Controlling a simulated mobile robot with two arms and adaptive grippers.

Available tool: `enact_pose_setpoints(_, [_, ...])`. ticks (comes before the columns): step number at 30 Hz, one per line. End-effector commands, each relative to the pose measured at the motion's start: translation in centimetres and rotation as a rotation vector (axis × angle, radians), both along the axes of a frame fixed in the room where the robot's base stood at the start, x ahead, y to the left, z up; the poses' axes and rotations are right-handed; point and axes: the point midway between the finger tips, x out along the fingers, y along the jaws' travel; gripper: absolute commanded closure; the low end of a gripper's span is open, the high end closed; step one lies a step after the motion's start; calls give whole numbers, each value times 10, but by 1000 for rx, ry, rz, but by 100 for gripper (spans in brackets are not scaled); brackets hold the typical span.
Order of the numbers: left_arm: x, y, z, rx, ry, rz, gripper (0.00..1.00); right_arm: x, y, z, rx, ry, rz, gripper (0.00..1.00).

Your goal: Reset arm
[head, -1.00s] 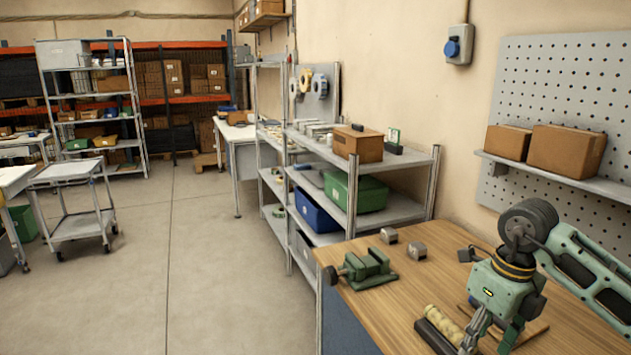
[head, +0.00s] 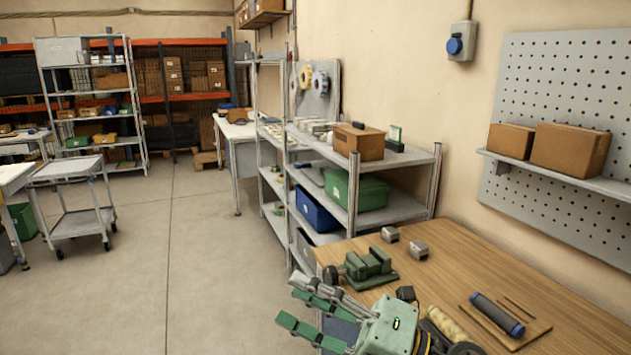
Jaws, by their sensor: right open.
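My right gripper (head: 296,302) is in the lower middle of the head view, at the left front edge of the wooden bench (head: 580,290). Its green and grey fingers point left and are spread apart with nothing between them. It is beside and in front of a green vise (head: 370,268) on the bench. The rest of my right arm is mostly cut off by the bottom edge. My left gripper is not in view.
Two small metal blocks (head: 390,234) lie behind the vise. A dark cylinder with blue ends (head: 497,313) and thin rods lie on a board. A beige roll (head: 445,324) is near my wrist.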

Motion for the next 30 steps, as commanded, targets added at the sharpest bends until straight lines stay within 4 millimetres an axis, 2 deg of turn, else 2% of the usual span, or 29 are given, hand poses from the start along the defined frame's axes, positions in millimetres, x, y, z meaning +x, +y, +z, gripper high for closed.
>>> enact_pose_setpoints(3, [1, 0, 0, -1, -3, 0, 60, 22, -35, 10, 283, 200, -185, 52])
enact_pose_setpoints(5, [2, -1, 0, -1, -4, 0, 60, 35, -60, 4, 408, 316, -290, 52])
enact_pose_setpoints(6, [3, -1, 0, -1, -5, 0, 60, 43, -79, -5, 484, 398, -364, 52])
enact_pose_setpoints(8, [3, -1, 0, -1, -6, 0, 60, 51, -107, -27, 585, 530, -476, 52])
enact_pose_setpoints(11, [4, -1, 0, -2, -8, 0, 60, 53, -151, -81, 724, 770, -669, 52])
enact_pose_setpoints(13, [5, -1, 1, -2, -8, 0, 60, 42, -178, -127, 795, 945, -805, 52])
enact_pose_setpoints(15, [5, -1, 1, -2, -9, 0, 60, 23, -198, -173, 841, 1115, -929, 52])
enact_pose_setpoints(17, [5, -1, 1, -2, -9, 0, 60, 1, -211, -210, 864, 1256, -1028, 52])
enact_pose_setpoints(18, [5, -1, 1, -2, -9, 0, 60, -16, -217, -232, 874, 1347, -1088, 52])
enact_pose_setpoints(21, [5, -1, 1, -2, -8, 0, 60, -61, -226, -279, 873, 1546, -1217, 52])
enact_pose_setpoints(24, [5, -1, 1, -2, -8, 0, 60, -101, -228, -310, 856, 1704, -1312, 52])
enact_pose_setpoints(30, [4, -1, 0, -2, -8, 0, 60, -173, -226, -347, 800, 1953, -1449, 52])
